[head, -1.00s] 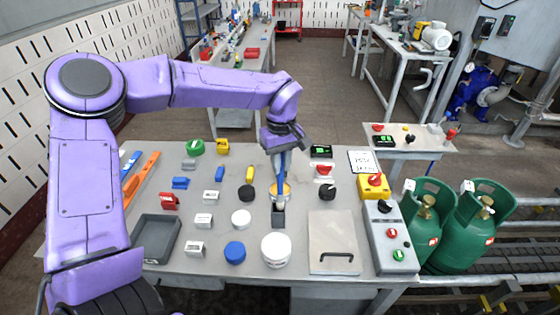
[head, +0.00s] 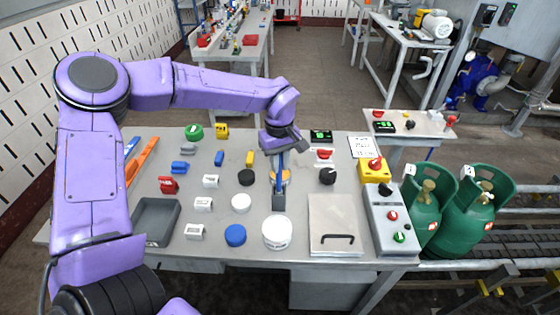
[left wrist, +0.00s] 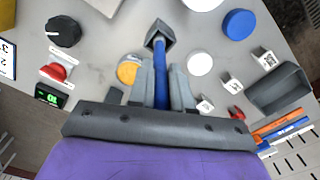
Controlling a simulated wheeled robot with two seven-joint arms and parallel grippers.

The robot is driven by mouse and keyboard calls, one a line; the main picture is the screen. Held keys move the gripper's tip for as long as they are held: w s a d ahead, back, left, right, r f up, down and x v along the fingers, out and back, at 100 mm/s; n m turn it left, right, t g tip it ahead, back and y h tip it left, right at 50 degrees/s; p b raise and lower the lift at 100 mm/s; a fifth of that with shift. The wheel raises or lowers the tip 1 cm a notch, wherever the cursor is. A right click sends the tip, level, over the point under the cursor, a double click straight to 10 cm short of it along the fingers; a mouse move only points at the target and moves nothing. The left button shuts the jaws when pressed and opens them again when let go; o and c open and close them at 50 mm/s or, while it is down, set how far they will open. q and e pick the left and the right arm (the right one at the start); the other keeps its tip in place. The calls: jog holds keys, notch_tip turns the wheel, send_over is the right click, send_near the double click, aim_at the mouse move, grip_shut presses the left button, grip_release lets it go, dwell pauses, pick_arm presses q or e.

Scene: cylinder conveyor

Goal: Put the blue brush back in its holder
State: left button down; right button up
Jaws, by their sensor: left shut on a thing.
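The blue brush (head: 280,178) hangs roughly upright from my left gripper (head: 280,158), which is shut on it. In the left wrist view the blue handle (left wrist: 161,90) runs between the two grey fingers of the left gripper (left wrist: 161,82). The holder is a small dark grey block (head: 279,202) on the table, just under the brush; it also shows in the left wrist view (left wrist: 154,41). The brush's lower end overlaps the holder's top in both views. I cannot tell how deep it sits inside. My right gripper is out of view.
An orange-yellow disc (left wrist: 128,72) lies close beside the brush. A flat metal panel (head: 333,215) is to the right, and a grey tray (head: 144,236) to the left.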

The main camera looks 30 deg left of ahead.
pick_arm(q)
jog(key=shift+f, duration=0.55)
jog(key=c, duration=1)
grip_release()
jog(key=shift+o, duration=0.2)
